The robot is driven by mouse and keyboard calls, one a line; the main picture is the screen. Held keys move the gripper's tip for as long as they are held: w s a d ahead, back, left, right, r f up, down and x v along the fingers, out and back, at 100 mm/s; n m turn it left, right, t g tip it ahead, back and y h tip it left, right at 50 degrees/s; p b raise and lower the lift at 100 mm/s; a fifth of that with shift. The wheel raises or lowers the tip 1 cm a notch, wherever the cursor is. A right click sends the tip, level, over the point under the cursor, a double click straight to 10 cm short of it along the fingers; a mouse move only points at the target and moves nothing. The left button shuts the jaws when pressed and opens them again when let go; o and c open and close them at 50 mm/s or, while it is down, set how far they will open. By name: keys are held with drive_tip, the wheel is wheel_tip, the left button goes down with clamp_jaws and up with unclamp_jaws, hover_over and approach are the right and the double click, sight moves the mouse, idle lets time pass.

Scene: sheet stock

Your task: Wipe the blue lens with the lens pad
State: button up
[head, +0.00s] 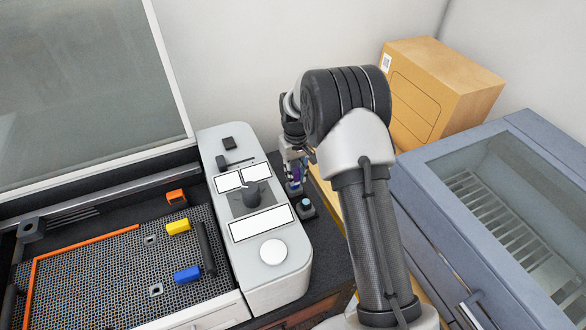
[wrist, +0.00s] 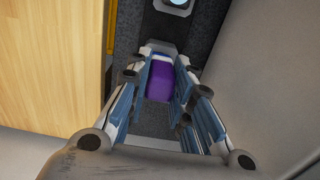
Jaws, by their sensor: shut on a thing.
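The lens pad, a purple block with a white band at one end, is between my fingers in the wrist view (wrist: 159,84). My gripper (wrist: 160,62) is shut on it. In the head view my gripper (head: 294,168) is beside the white machine, largely hidden by my arm, with a bit of purple showing. The blue lens (head: 307,202) is a small pale blue disc on a dark mount, just in front of my gripper. It also shows at the top edge of the wrist view (wrist: 178,2), partly cut off. The pad and lens appear apart.
The white machine (head: 285,282) with a dark knob stands left of the lens. A perforated bed (head: 110,275) further left bears yellow, blue and orange pieces. A cardboard box (head: 455,75) and a blue-grey glass-topped cabinet (head: 415,180) stand to the right, leaving a narrow dark strip.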

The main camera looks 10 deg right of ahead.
drive_tip(key=shift+s, duration=0.3)
drive_tip(key=shift+w+a, duration=0.1)
drive_tip(key=shift+w, duration=0.7)
drive_tip(key=shift+r+p, duration=2.25)
drive_tip(key=shift+r, duration=1.3)
